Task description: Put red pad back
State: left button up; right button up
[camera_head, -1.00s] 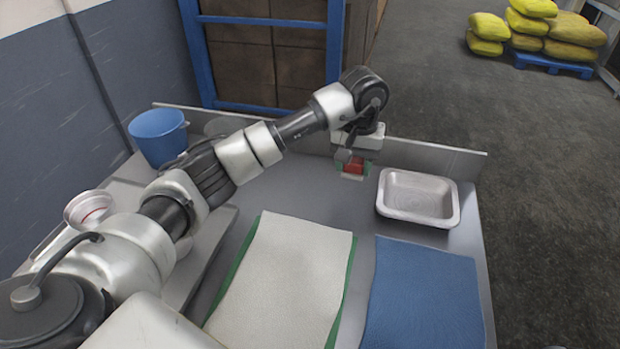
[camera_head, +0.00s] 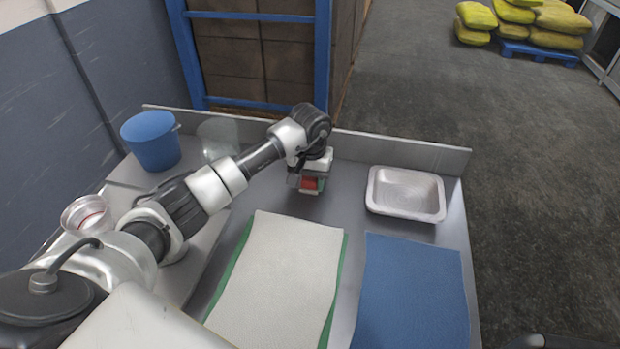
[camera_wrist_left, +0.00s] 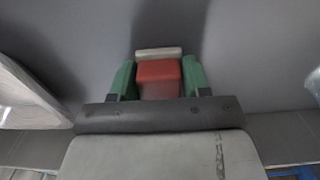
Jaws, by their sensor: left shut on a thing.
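The red pad (camera_head: 309,184) is a small red block between the fingers of my left gripper (camera_head: 308,187), near the back of the grey table. In the left wrist view the red pad (camera_wrist_left: 159,77) sits between the two green fingertips of my left gripper (camera_wrist_left: 159,80). A pale strip (camera_wrist_left: 158,53) shows at its far end. My left gripper is shut on the red pad. I cannot tell whether the pad's underside touches the table. My right gripper is not in view.
A metal tray (camera_head: 405,194) stands right of my left gripper. A white cloth (camera_head: 275,280) over a green one and a blue cloth (camera_head: 412,295) lie in front. A blue bucket (camera_head: 151,140) and a clear container (camera_head: 217,138) stand back left. A low ledge (camera_head: 400,153) runs behind.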

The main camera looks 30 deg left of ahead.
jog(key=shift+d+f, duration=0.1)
pick_arm(q)
jog(key=shift+f, duration=0.2)
jog(key=o, duration=0.8)
jog(key=shift+o, duration=0.2)
jog(key=shift+r, duration=0.1)
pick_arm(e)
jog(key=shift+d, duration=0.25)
pick_arm(q)
jog(key=shift+r, duration=0.1)
notch_tip(320, 180, up, 11)
jog(key=b, duration=0.2)
jog(key=shift+b, duration=0.3)
jog(key=shift+r, duration=0.55)
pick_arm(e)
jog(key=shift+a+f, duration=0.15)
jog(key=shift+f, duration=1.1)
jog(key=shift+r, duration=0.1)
